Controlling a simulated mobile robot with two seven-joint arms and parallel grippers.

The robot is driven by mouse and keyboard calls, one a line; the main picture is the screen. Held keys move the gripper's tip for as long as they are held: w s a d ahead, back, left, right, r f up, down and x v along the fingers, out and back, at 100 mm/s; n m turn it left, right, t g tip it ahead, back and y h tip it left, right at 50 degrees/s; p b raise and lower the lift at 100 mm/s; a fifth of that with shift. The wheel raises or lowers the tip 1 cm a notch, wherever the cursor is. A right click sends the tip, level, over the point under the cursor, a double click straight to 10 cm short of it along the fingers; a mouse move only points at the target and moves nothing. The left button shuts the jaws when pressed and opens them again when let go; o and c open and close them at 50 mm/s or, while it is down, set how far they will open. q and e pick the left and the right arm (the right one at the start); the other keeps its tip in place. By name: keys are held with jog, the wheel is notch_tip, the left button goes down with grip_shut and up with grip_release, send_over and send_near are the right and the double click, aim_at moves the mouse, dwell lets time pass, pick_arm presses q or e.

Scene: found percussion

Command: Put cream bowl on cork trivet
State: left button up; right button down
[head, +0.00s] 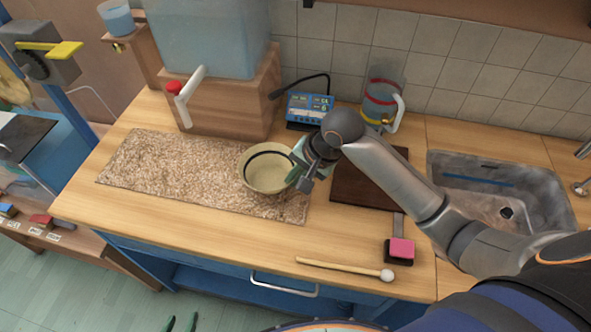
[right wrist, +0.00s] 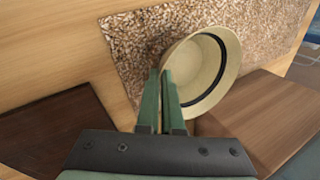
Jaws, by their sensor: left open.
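The cream bowl (head: 266,176), with a dark band inside its rim, is over the right end of a speckled brown cork-like mat (head: 165,168). The bowl also shows in the right wrist view (right wrist: 222,85). My right gripper (head: 298,172) is at the bowl's right rim. Its green fingers (right wrist: 161,75) are close together with the bowl's wall between them. I cannot tell whether the bowl touches the mat. A flat dark brown board (head: 365,188) lies right of the bowl, partly under my right arm. Only the green fingertips of my left gripper (head: 181,323) show, apart and empty, at the bottom edge.
A water tank (head: 205,38) with a red-and-white tap stands on a wooden base (head: 238,105) behind the mat. A blue meter (head: 309,108) and a glass jug (head: 381,98) are at the back. A mallet (head: 340,268) and a pink block (head: 401,248) lie at the front. A sink (head: 500,190) is right.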

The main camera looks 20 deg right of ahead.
jog(key=c, duration=1.5)
grip_release()
jog(key=shift+f, duration=0.1)
jog(key=o, duration=0.4)
jog(key=shift+r, duration=0.3)
jog(key=v, duration=1.1)
jog(key=shift+s+d+r, duration=0.1)
jog(key=shift+s+r, duration=0.1)
jog(key=shift+r, duration=0.15)
jog(key=shift+f, duration=0.1)
